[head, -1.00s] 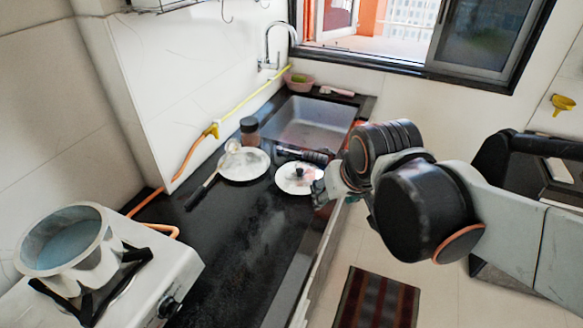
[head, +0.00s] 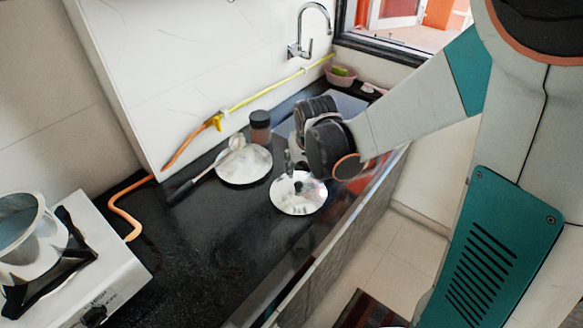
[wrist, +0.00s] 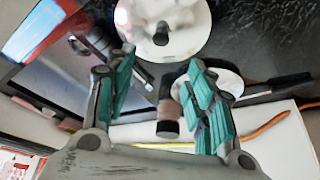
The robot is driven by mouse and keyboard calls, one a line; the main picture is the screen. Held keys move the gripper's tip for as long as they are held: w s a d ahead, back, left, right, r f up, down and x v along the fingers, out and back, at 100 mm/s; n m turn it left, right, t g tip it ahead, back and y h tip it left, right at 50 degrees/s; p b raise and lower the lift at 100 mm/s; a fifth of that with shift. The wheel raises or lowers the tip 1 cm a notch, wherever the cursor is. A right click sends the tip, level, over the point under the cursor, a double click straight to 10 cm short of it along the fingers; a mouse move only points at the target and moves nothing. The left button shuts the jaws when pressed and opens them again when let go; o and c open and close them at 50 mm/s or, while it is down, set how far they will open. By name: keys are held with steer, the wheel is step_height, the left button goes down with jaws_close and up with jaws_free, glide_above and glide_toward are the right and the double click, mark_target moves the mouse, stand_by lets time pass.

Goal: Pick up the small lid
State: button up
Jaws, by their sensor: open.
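The small lid (head: 312,203) is a white, shiny disc with a dark knob, lying on the black counter near its front edge. It also shows at the top of the wrist view (wrist: 180,20), with its knob just beyond the fingertips. My gripper (head: 291,163) is at the far side of the lid in the head view, and its fingers are partly hidden there. In the wrist view my gripper (wrist: 162,58) has its two teal-padded fingers spread, with nothing held between them. I cannot tell its exact height over the counter.
A stove (head: 105,275) with a pot (head: 28,240) is at left. The sink is mostly hidden behind my arm. The front counter is clear.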

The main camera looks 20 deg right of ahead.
steer(key=b, duration=0.3)
glide_above(299, 183)
steer(key=s, duration=0.3)
steer(key=f, duration=0.7)
steer(key=shift+w+a+f, duration=0.1)
steer(key=shift+w+a, duration=0.15)
steer(key=shift+a, duration=0.1)
steer(key=shift+b+x, duration=1.2)
steer(key=shift+x, duration=1.5)
steer(key=shift+s+d, duration=0.1)
steer(key=shift+s, duration=0.1)
steer(key=shift+c, duration=0.5)
jaws_close()
